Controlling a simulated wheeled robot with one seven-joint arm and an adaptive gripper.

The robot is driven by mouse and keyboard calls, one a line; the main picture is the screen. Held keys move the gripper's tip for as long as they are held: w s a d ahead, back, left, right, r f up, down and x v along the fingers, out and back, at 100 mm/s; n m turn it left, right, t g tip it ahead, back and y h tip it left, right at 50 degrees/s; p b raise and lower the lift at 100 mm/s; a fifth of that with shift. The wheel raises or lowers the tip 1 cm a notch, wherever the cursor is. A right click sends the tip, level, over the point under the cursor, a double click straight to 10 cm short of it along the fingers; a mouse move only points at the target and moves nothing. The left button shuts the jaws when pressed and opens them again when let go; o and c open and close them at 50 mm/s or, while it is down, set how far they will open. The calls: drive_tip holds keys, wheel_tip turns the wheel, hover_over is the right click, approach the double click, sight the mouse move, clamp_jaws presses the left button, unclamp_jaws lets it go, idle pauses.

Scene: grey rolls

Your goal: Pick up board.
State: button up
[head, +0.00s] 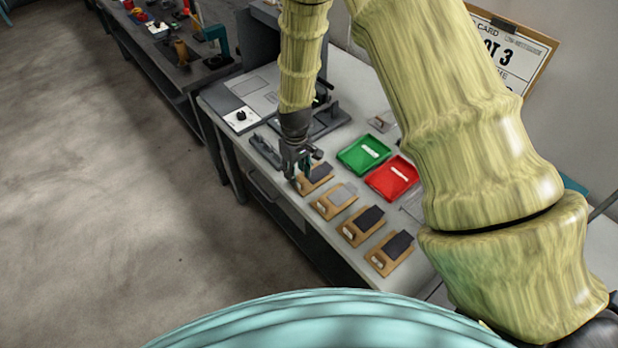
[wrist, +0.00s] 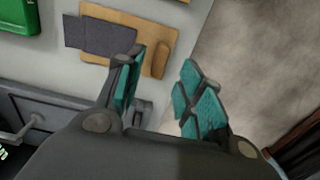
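Several tan wooden boards lie in a row along the front of the grey table. The farthest board (head: 313,179) bears a dark grey flat piece (head: 318,172). The others are a board with a light grey piece (head: 328,206) and two with dark pieces (head: 352,236) (head: 380,263). My gripper (head: 298,170) is at the farthest board, over its near-left end. In the wrist view my gripper (wrist: 164,72) is open and empty. A board (wrist: 150,32) with a dark piece (wrist: 98,36) shows beyond the fingers; its raised end block (wrist: 161,59) appears between the fingertips. Contact cannot be told.
A green tray (head: 362,155) and a red tray (head: 391,178) stand behind the boards. A grey device with a black knob (head: 241,117) stands farther along the table. The table's front edge is close to the boards, with open floor (head: 120,190) beyond.

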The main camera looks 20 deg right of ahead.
sight(299, 179)
drive_tip(key=shift+s+d+f+p, duration=0.15)
drive_tip(key=shift+f+p, duration=0.4)
drive_tip(key=shift+f, duration=0.15)
drive_tip(key=shift+f+p, duration=0.45)
drive_tip(key=shift+f, duration=0.95)
clamp_jaws()
